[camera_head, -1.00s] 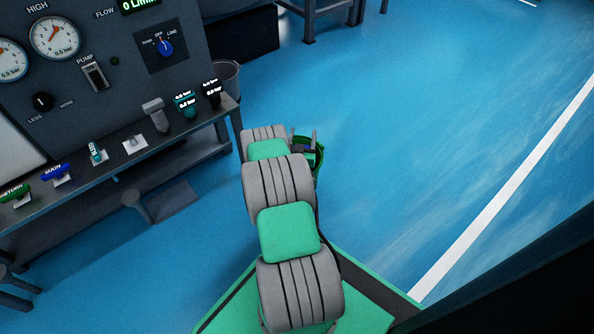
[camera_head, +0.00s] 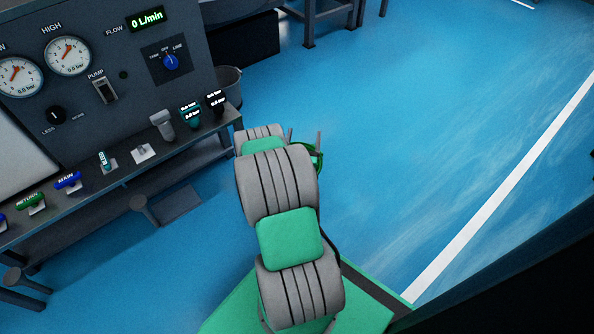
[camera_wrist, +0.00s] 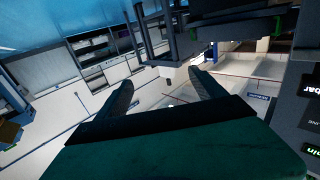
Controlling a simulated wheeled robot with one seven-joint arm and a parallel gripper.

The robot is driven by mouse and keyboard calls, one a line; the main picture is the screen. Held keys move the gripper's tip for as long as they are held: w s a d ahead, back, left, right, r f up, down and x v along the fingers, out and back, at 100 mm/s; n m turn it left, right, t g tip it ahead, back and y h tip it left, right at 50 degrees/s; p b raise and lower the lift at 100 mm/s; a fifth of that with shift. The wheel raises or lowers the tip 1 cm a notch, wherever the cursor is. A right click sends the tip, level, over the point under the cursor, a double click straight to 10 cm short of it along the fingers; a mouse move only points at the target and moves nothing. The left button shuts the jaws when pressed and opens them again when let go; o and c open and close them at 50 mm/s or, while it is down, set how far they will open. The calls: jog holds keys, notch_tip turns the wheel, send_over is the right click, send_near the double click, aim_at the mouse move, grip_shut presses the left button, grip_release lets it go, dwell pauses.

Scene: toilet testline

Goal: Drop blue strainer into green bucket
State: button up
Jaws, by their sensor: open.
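A green bucket (camera_head: 320,158) stands on the blue floor in the head view, mostly hidden behind my arm; only part of its rim shows. My gripper (camera_head: 305,138) is above or just beyond the bucket in this view; I cannot tell its height. Its two fingers stand apart. In the wrist view my gripper (camera_wrist: 165,84) also shows spread fingers with nothing clearly held between them. I cannot make out the blue strainer in either current view.
A test bench (camera_head: 190,145) with gauges, valves and levers stands at the left. A grey bin (camera_head: 229,80) is by its far end. A dark table (camera_head: 325,20) stands at the back. The floor to the right is open, crossed by a white line (camera_head: 500,190).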

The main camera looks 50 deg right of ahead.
jog(key=s+a+r+b, duration=0.3)
jog(key=s+a+b, duration=0.1)
jog(key=s+a, duration=0.1)
jog(key=shift+s+a, duration=0.2)
jog(key=shift+a, duration=0.4)
jog(key=shift+r, duration=0.1)
